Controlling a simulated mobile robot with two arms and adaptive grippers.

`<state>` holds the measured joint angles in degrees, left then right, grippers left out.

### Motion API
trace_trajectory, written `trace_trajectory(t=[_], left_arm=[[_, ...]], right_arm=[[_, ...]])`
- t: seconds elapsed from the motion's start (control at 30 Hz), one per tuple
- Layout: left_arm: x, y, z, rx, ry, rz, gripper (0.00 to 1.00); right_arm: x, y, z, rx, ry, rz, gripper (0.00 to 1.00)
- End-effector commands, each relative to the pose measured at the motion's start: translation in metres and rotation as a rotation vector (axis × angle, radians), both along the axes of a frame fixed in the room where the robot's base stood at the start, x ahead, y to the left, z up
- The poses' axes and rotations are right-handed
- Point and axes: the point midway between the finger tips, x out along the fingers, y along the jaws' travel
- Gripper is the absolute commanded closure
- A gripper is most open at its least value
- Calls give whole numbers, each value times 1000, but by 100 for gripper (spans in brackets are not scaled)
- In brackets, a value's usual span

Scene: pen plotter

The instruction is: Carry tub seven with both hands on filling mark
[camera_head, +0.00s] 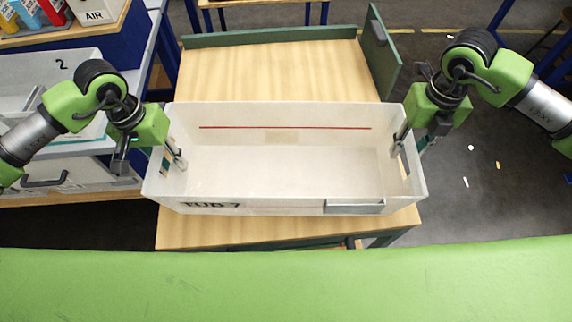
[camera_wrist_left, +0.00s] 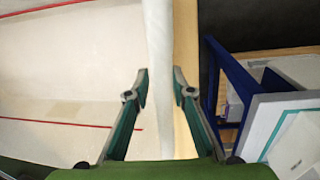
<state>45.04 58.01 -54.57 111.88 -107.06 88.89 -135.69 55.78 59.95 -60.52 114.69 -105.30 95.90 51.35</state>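Tub seven (camera_head: 285,177) is a long white open tub, marked "TUB 7" on its front. It is upright, looks empty and is over the wooden-topped table; I cannot tell whether its base touches. A red line (camera_head: 285,128) runs along its inner far wall. My left gripper (camera_head: 176,157) straddles the left end wall, one finger inside and one outside; in the left wrist view the fingers close on the white wall (camera_wrist_left: 159,60). My right gripper (camera_head: 401,142) is at the right end wall, one finger inside; its other finger is mostly hidden.
The wooden tabletop (camera_head: 280,72) is bare behind the tub and has green raised edges (camera_head: 270,37). Coloured bottles (camera_head: 30,14) and an "AIR" box (camera_head: 94,14) are at the upper left. Open floor lies right.

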Motion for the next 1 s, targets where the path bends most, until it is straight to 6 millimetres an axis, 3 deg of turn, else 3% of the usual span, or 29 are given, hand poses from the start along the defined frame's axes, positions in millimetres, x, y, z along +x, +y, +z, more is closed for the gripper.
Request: trace_trajectory(t=[0.23, 0.3, 0.33, 0.37, 0.77, 1.0], left_arm=[[0, 0, 0, 0, 0, 0, 80], [0, 0, 0, 0, 0, 0, 99], [0, 0, 0, 0, 0, 0, 100], [0, 0, 0, 0, 0, 0, 100], [0, 0, 2, 1, -2, -1, 100], [0, 0, 16, 2, -1, -1, 100]], right_arm=[[0, 0, 0, 0, 0, 0, 73], [0, 0, 0, 0, 0, 0, 91], [0, 0, 0, 0, 0, 0, 98], [0, 0, 0, 0, 0, 0, 100], [1, 1, 2, 3, -2, 0, 100], [1, 1, 17, 4, -3, 0, 100]])
